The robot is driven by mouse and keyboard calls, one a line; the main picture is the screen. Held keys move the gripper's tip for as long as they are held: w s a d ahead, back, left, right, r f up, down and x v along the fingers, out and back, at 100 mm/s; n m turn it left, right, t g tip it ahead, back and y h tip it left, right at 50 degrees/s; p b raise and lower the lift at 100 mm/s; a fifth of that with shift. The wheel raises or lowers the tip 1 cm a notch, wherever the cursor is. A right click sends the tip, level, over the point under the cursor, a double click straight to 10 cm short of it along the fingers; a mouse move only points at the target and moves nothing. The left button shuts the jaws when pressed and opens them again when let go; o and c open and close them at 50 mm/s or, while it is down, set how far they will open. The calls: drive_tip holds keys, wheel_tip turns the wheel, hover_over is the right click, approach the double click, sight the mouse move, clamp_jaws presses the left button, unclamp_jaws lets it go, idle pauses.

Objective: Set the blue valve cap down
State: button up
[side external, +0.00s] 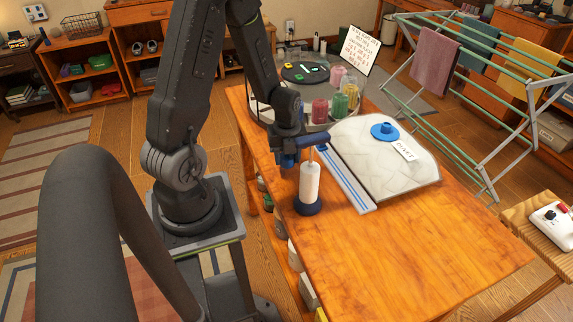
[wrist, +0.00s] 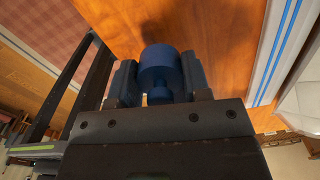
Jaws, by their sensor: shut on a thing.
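My gripper (side external: 287,158) is low over the wooden table, just left of and partly behind the white pump. In the wrist view, the fingers of my gripper (wrist: 160,75) are shut on the blue valve cap (wrist: 158,60), a round dark-blue piece with a smaller knob toward the palm. The table's wood and a dark shadow lie beyond the cap; I cannot tell whether the cap touches the table. In the side view, the cap is hard to tell apart from the dark fingers.
The white pump (side external: 309,183) with a blue foot and handle stands upright close to my gripper. Right of it lies a pale bag (side external: 360,160) with a blue-striped edge, a blue valve (side external: 384,131) and a tag. A round tray of jars (side external: 320,112) stands behind. The table's front (side external: 420,250) is clear.

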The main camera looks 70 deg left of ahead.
sight(287, 173)
drive_tip(key=shift+f, duration=1.65)
drive_tip(key=shift+f, duration=0.2)
drive_tip(key=o, duration=0.9)
drive_tip(key=shift+r, duration=0.1)
wheel_tip(287, 173, up, 12)
drive_tip(key=shift+r, duration=0.15)
